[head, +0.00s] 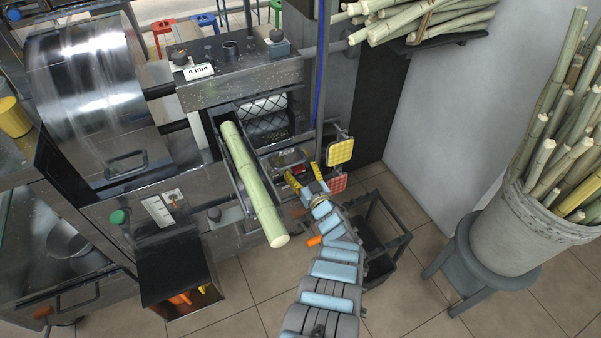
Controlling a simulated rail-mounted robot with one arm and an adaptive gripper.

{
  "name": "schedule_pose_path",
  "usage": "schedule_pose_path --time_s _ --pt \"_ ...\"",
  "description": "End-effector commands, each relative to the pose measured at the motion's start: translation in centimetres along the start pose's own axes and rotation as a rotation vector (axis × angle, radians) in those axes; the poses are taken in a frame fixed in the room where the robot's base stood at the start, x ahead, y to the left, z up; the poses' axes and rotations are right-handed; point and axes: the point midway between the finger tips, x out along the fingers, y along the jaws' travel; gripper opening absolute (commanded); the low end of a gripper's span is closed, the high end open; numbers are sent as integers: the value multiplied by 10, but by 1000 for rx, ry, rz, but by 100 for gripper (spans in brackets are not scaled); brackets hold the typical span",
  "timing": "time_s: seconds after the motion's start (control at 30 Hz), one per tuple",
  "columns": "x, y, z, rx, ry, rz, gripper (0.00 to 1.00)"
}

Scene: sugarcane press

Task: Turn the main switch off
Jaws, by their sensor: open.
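The main switch cannot be identified with certainty. A green knob (118,216) sits left of that panel. Contact with the press cannot be told.
A bucket of canes (548,225) stands on a grey stool (490,260) at right. Tiled floor is open between.

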Motion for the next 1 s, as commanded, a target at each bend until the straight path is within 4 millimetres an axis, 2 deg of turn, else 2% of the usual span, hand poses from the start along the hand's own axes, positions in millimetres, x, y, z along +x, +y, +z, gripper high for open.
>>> schedule_pose_path --time_s 0.13,0.17,0.3,0.37,0.4,0.73,1.0 --pt "0 0 0 0 0 0 72" --pt "0 0 0 0 1 0 68" --pt "0 0 0 0 1 -1 28" --pt "0 0 0 0 1 -1 11" --pt "0 0 0 0 1 -1 7" --pt "0 -1 0 -15 0 -1 7" --pt "1 -2 -2 -100 3 -2 7"
